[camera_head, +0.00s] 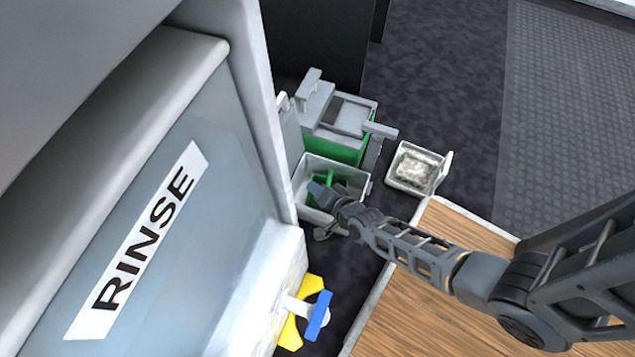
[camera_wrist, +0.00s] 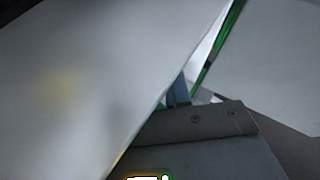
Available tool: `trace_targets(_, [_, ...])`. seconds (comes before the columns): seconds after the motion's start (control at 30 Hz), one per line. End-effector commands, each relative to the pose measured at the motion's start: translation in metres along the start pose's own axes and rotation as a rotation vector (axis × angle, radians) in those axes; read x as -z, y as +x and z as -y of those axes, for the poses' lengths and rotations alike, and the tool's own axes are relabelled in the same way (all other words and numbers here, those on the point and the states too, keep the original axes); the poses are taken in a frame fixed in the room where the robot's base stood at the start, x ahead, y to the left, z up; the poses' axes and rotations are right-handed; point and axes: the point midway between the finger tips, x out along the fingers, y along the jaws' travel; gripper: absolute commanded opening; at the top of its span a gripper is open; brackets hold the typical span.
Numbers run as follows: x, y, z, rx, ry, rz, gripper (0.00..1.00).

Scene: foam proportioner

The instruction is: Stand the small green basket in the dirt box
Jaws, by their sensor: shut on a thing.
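The small green basket (camera_head: 343,184) is inside an open light grey box (camera_head: 366,190) on the floor, in the head view; its base is hidden. My gripper (camera_head: 318,189), with blue fingertips, reaches into this box and is shut on the basket, though the grip itself is partly hidden. In the wrist view a blue fingertip (camera_wrist: 178,92) shows beside a large pale surface, with a thin green edge (camera_wrist: 217,45) above. A smaller pale tray (camera_head: 417,168) with brownish-grey contents stands to the right. I cannot tell which container is the dirt box.
A grey and green machine (camera_head: 340,120) stands just behind the box. A large cabinet labelled RINSE (camera_head: 140,240) fills the left. A wooden surface (camera_head: 440,290) lies at the lower right under my arm. Dark floor (camera_head: 440,90) is open at the back right.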

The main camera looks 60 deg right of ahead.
Motion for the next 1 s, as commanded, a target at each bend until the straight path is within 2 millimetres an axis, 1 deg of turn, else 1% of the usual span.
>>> trace_targets(0.03, [-0.008,-0.005,-0.008,-0.014,-0.004,0.018,0.00])
trace_targets(0.43, [-0.009,-0.007,-0.009,-0.016,-0.004,0.020,0.00])
trace_targets(0.63, [-0.008,-0.008,-0.007,-0.016,-0.004,0.020,0.00])
trace_targets(1.0, [-0.004,-0.013,0.002,-0.014,-0.002,0.020,0.00])
